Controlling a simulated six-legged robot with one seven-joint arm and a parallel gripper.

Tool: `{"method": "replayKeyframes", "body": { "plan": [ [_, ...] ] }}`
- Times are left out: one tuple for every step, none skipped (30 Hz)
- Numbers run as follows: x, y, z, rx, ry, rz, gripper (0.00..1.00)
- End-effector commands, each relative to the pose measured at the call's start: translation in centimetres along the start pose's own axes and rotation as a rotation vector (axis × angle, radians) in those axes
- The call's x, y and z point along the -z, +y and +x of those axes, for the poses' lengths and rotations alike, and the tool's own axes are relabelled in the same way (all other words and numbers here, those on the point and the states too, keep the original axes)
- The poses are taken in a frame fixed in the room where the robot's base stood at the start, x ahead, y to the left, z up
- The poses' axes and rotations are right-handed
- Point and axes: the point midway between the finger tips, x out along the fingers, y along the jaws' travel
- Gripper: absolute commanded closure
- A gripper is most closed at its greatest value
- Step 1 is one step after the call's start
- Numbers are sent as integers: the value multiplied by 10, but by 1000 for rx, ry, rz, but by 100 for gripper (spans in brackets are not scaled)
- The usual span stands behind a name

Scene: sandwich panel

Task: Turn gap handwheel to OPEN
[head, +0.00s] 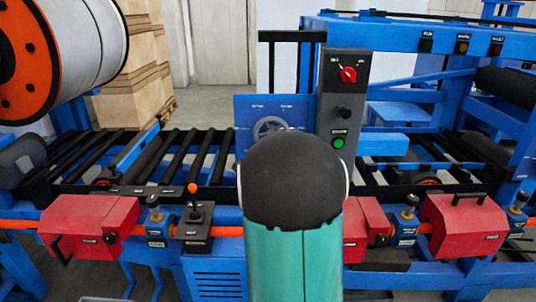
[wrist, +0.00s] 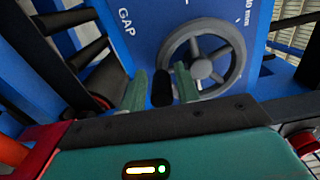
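The grey gap handwheel (wrist: 202,68) is mounted on a blue panel (wrist: 146,30) lettered GAP in the wrist view. In the head view the handwheel (head: 268,126) shows only its upper part; my arm hides the rest. My gripper (wrist: 160,72) has its two green fingers apart, at the wheel's lower left. A black knob-like piece (wrist: 162,90) stands between the fingers, with a narrow gap beside the left finger. It looks like the wheel's handle, but I cannot tell whether either finger touches it. The OPEN mark is not readable.
A grey control box (head: 343,105) with a red selector and green button stands right of the wheel. Black rollers (head: 180,150) lie left. Red housings (head: 90,226) and a small black lever box (head: 194,226) line the front. An orange-ended roll (head: 28,58) hangs upper left.

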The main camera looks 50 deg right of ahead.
Motion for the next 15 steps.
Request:
{"method": "replayKeyframes", "body": {
  "plan": [
    [0,0,0,0,1,0,58],
    [1,0,0,1,1,0,58],
    [1,0,0,1,2,0,58],
    [1,0,0,1,2,0,58],
    [1,0,0,1,2,0,58],
    [1,-1,0,2,2,0,58],
    [1,-1,0,2,3,0,58],
    [2,-1,0,2,3,0,58],
    [2,-1,0,2,3,0,58],
    [2,-1,-1,2,3,0,58],
    [2,-1,-2,2,3,0,58],
    [2,-1,-4,2,3,0,58],
    [2,-1,-7,3,3,0,58],
    [2,-2,-10,3,3,0,58],
    [2,-1,-15,2,3,0,58]
  ]
}}
